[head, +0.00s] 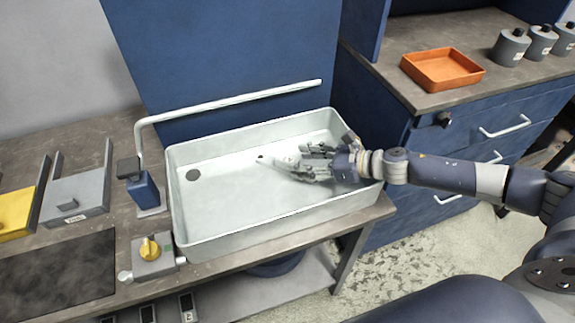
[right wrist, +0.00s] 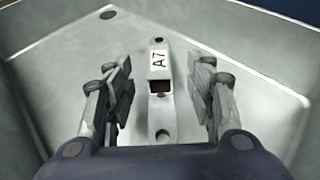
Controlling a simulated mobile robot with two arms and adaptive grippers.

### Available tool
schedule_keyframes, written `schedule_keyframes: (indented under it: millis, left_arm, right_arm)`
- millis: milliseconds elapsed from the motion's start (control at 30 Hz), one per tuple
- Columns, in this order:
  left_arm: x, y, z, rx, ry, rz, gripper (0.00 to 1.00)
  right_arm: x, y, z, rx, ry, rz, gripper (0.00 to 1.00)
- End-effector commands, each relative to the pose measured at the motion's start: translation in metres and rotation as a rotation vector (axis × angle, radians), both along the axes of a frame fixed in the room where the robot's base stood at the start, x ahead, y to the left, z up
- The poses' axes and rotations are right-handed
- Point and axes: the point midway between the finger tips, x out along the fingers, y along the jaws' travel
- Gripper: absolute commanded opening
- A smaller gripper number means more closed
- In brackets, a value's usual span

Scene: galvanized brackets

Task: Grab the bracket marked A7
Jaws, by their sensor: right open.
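The bracket marked A7 (right wrist: 160,65) lies on the floor of the pale sink basin (head: 215,240). In the right wrist view it is a light grey metal piece with a hole near each end and a raised middle bearing a white A7 label. My right gripper (head: 300,165) reaches into the basin from the right. In the right wrist view its open fingers (right wrist: 160,92) stand on either side of the bracket, with a gap on both sides. In the head view the bracket is mostly hidden by the gripper; a pale end (head: 268,163) shows. My left gripper is not in view.
The basin walls surround the gripper, and a white rail (head: 235,101) runs behind. A dark drain (head: 193,175) is at the basin's left. A yellow knob (head: 149,249) stands on the counter in front. An orange tray (head: 442,70) and grey bottles (head: 511,47) sit on the right cabinet.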

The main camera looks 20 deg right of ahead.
Motion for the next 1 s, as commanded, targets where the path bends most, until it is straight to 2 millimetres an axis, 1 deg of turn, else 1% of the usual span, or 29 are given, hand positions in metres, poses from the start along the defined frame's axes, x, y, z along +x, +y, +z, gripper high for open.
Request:
schedule_keyframes:
  millis: [33,100,200,333,500,633,833,867,900,967,1000]
  left_arm:
    - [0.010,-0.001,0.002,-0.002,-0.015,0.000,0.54]
    - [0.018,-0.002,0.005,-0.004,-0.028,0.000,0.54]
    - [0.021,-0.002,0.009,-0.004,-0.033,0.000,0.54]
    - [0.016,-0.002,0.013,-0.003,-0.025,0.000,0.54]
    - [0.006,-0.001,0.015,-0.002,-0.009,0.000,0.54]
    - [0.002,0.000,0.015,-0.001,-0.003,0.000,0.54]
    - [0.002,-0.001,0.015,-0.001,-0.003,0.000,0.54]
    - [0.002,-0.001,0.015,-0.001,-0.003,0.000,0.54]
    - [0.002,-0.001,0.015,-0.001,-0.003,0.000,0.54]
    - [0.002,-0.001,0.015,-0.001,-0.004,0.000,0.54]
    - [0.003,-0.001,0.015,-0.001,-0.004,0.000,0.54]
  right_arm:
    - [0.001,0.002,0.000,0.000,0.000,0.001,0.50]
    - [0.004,0.005,-0.001,0.000,-0.001,0.001,0.50]
    - [0.012,0.014,-0.005,0.002,-0.001,0.001,0.50]
    - [0.024,0.027,-0.012,0.001,0.000,0.001,0.50]
    - [0.034,0.038,-0.020,0.000,0.000,0.000,0.50]
    - [0.037,0.041,-0.023,-0.001,0.001,0.000,0.50]
    - [0.037,0.041,-0.023,-0.001,0.001,0.000,0.50]
    - [0.037,0.040,-0.023,-0.001,0.001,0.000,0.43]
    - [0.037,0.040,-0.023,-0.001,0.001,0.000,0.34]
    - [0.037,0.041,-0.023,-0.001,0.001,0.000,0.21]
    - [0.037,0.040,-0.023,-0.001,0.001,0.000,0.11]
